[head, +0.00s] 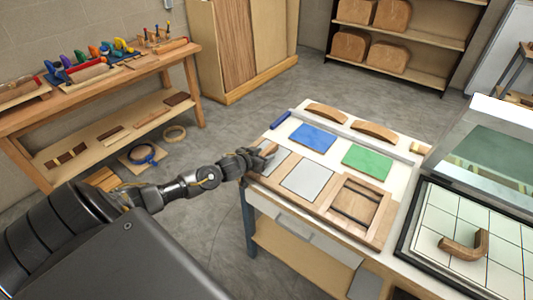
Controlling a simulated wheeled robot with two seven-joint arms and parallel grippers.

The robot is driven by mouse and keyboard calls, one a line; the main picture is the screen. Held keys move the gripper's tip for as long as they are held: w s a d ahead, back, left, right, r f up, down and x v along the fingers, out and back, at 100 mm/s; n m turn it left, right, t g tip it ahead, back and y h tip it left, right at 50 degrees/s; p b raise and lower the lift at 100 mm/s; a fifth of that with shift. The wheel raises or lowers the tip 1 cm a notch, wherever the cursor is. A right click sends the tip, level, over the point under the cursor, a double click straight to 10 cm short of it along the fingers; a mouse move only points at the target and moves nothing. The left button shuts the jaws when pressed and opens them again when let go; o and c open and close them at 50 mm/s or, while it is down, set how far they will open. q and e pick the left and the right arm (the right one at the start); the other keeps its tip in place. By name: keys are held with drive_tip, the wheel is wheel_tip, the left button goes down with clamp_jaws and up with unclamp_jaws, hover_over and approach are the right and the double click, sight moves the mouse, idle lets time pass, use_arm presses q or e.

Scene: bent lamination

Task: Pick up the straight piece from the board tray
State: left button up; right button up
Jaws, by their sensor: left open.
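My left gripper (252,160) is open, at the left edge of the workbench top (330,180). It is low over a wooden piece with a grey panel (277,157), and its fingers hide part of this area. I cannot tell whether it touches anything. A shallow wooden tray (383,219) sits at the bench's front, right of the gripper, with dark straight strips (352,204) across it. I cannot tell for sure which piece is the straight one. My right gripper is out of view.
Blue (313,138) and green (367,161) sheets and a grey plate (308,181) lie on the bench. Curved wooden pieces (374,131) lie behind. On the right, a bent piece (465,246) rests on a gridded bed (440,212) under a raised lid (490,150).

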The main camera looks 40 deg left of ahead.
sight(263, 154)
use_arm(q)
drive_tip(key=c, duration=1.1)
drive_tip(key=shift+r, duration=0.15)
drive_tip(key=shift+r, duration=0.25)
wheel_tip(263, 154, up, 2)
drive_tip(key=shift+r, duration=0.2)
drive_tip(key=s+r, duration=0.3)
drive_tip(key=s, duration=0.1)
drive_tip(key=s+d+r+b, duration=0.1)
drive_tip(key=s+r, duration=0.2)
drive_tip(key=s, duration=0.2)
drive_tip(key=s+d+r, duration=0.1)
drive_tip(key=s+r, duration=0.3)
drive_tip(key=s, duration=0.1)
